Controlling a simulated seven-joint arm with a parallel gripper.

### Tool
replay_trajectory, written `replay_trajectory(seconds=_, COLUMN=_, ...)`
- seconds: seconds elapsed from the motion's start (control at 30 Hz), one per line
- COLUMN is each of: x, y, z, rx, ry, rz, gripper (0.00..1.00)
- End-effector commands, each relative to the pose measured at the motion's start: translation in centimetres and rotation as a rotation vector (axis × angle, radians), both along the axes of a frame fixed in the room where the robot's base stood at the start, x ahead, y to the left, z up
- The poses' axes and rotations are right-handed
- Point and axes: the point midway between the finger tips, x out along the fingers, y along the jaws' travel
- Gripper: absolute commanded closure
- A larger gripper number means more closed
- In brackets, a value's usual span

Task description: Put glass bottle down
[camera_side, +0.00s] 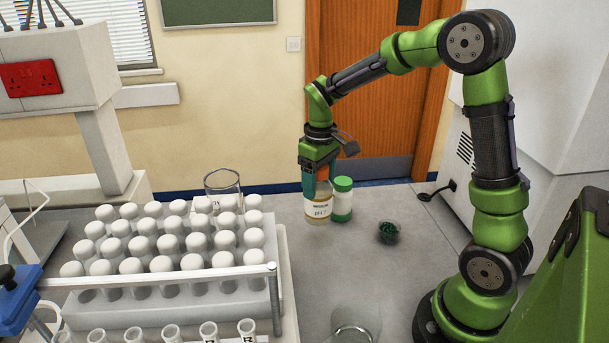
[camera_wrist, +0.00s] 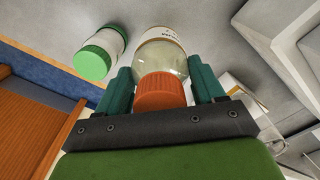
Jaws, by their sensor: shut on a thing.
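The glass bottle (camera_side: 318,206) has an orange cap, a white label and yellowish contents. My gripper (camera_side: 318,178) points down and is shut on it near the top, below or around the cap. In the wrist view, the bottle (camera_wrist: 160,57) sits between the two green fingers of my gripper (camera_wrist: 162,85), with the orange cap towards the palm. The bottle is upright in the side view, its base at or just above the grey bench (camera_side: 290,235); I cannot tell whether it touches.
A green-capped bottle (camera_side: 342,201) stands close to the right of the glass bottle. A small dish with dark green contents (camera_side: 388,232) is further right. A beaker (camera_side: 223,184) and a rack of white-capped bottles (camera_side: 170,305) are left. A clear glass vessel (camera_side: 355,325) is at the front.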

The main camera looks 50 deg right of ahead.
Motion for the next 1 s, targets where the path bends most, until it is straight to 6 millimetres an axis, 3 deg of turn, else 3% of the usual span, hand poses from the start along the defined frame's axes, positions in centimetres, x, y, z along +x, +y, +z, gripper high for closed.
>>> replay_trajectory(seconds=0.2, x=5.6, y=-1.1, z=-0.6, rx=0.000, ry=-0.002, rz=-0.002, gripper=0.89)
replay_trajectory(seconds=0.43, x=9.8, y=-2.0, z=-1.0, rx=0.000, ry=-0.002, rz=-0.003, gripper=0.89)
replay_trajectory(seconds=0.77, x=11.8, y=-2.4, z=-1.1, rx=0.000, ry=-0.003, rz=-0.002, gripper=0.89)
replay_trajectory(seconds=1.0, x=11.8, y=-2.4, z=-4.3, rx=0.001, ry=0.001, rz=-0.002, gripper=0.89)
